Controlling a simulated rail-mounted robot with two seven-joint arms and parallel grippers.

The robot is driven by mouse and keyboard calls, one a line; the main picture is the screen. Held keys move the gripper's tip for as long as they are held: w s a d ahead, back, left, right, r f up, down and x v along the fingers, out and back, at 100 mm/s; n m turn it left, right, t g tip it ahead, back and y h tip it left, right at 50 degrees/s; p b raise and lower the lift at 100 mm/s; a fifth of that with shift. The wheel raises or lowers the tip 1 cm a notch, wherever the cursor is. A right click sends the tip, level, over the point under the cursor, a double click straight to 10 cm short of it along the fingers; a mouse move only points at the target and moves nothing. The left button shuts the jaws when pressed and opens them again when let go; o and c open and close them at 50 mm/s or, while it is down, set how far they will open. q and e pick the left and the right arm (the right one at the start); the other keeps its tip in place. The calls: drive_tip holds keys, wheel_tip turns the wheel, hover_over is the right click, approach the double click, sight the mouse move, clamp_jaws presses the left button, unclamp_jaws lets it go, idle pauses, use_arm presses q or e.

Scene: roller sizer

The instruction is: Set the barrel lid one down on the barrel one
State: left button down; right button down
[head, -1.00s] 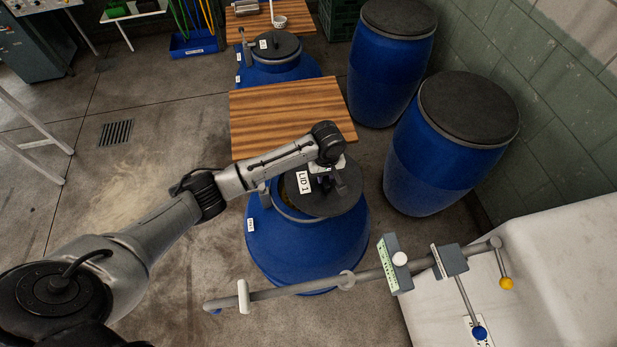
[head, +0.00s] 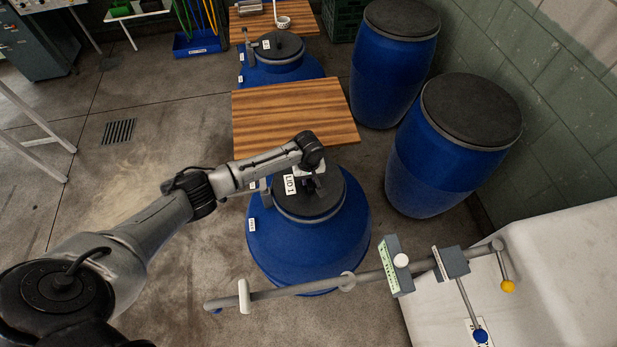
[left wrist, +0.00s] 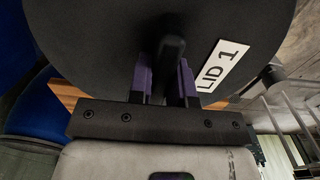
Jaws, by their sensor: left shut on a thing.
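Barrel lid one (head: 318,200) is a dark round lid with a white "LID 1" label; it also fills much of the left wrist view (left wrist: 90,40). My left gripper (head: 311,172) is shut on the lid's upright handle, with its purple fingers (left wrist: 163,80) on both sides of it. Barrel one (head: 300,250) is a wide blue barrel below the lid. The lid is over the barrel's mouth and looks nearly level and centred; I cannot tell whether it rests fully on the rim. My right gripper is not in view.
A wooden board (head: 295,115) lies just behind barrel one. Another blue barrel with a lid (head: 277,45) stands behind it. Two tall blue barrels (head: 435,170) stand at the right. A grey pipe with fittings (head: 320,285) crosses in front.

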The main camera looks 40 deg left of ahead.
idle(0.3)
use_arm(q)
drive_tip(key=shift+f, duration=0.55)
drive_tip(key=c, duration=1.1)
unclamp_jaws()
drive_tip(key=shift+o, duration=0.2)
wheel_tip(320, 180, up, 13)
drive_tip(key=shift+p, duration=0.35)
